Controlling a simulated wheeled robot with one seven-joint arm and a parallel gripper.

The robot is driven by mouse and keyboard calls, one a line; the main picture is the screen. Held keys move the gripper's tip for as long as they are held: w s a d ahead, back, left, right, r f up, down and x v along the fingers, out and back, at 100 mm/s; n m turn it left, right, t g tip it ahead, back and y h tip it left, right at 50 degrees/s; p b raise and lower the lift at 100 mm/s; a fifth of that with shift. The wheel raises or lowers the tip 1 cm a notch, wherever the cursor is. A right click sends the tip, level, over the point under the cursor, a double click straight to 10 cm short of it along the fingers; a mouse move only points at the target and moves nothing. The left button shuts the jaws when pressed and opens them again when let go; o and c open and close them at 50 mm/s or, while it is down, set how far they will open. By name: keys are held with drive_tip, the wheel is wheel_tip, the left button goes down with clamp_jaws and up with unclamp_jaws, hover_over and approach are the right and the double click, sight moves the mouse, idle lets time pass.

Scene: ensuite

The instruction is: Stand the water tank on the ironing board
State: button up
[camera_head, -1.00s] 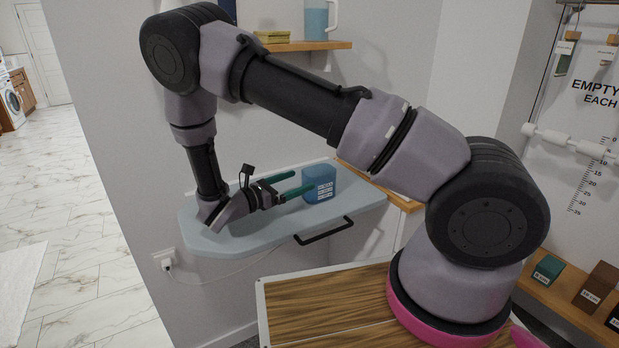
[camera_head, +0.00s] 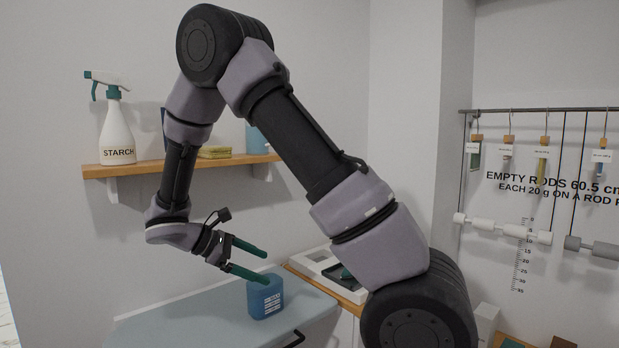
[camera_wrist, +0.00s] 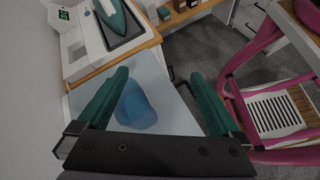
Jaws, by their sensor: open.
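The blue water tank (camera_head: 265,298), with a white label on its side, stands upright on the pale blue-grey ironing board (camera_head: 190,325). My gripper (camera_head: 266,268) is open and empty, just above and to the left of the tank, its lower green finger close to the tank's top edge. In the wrist view the tank (camera_wrist: 136,106) shows beyond and between the two spread fingers of my gripper (camera_wrist: 160,75), nearer the left one. The ironing board (camera_wrist: 172,112) shows under it. I cannot tell whether a finger touches the tank.
A wooden wall shelf (camera_head: 150,168) above the board holds a starch spray bottle (camera_head: 117,135), a sponge-like block (camera_head: 214,152) and a partly hidden blue jug (camera_head: 256,140). A green iron (camera_wrist: 112,18) rests in a white tray beside the board. Hanging rods (camera_head: 500,228) are at right.

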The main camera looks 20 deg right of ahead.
drive_tip(key=s+d+r+m+t+y, duration=0.3)
drive_tip(key=s+r+m+y, duration=0.3)
drive_tip(key=r+m, duration=0.3)
drive_tip(key=s+d+r+m+t+y, duration=0.4)
drive_tip(key=s+r+m+y, duration=0.3)
drive_tip(key=r, duration=0.7)
drive_tip(key=shift+s+d+r+m+t, duration=0.4)
drive_tip(key=shift+s+m, duration=0.4)
drive_tip(key=shift+m, duration=0.3)
